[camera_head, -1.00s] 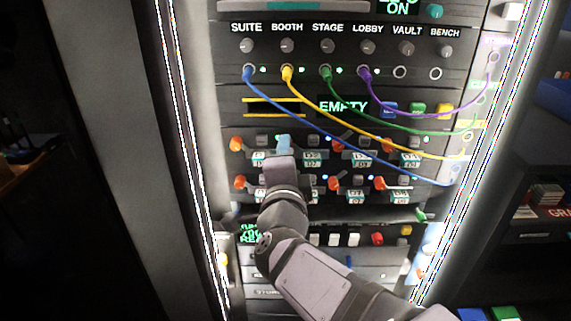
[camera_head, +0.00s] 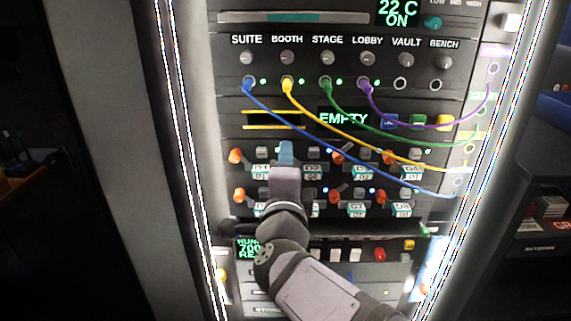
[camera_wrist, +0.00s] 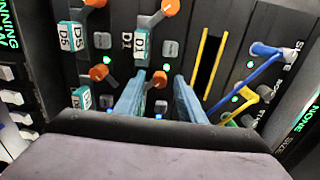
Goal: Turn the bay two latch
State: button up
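My gripper (camera_head: 286,150) reaches up to the upper latch row of the panel. In the wrist view its two blue fingers (camera_wrist: 158,92) are open and apart. Between them in the picture show an orange latch knob (camera_wrist: 158,80) and a small grey button (camera_wrist: 161,107). By its place beside bay D1, this is the bay two latch; I cannot tell whether a finger touches it. In the head view my gripper hides this latch. The D2 label (camera_head: 312,172) shows just right of the gripper; in the wrist view a finger covers it.
The D1 knob (camera_head: 237,156) is to the left and the D3 knob (camera_head: 338,158) to the right. More orange latches sit in the row below. A blue cable (camera_head: 330,155) droops just right of the gripper, with yellow, green and purple cables (camera_head: 400,118) beyond.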

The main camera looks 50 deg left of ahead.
jog(key=v, duration=0.7)
dwell(0.5)
jog(key=shift+s+d+n, duration=0.1)
jog(key=shift+s+n, duration=0.05)
jog(key=shift+n, duration=0.15)
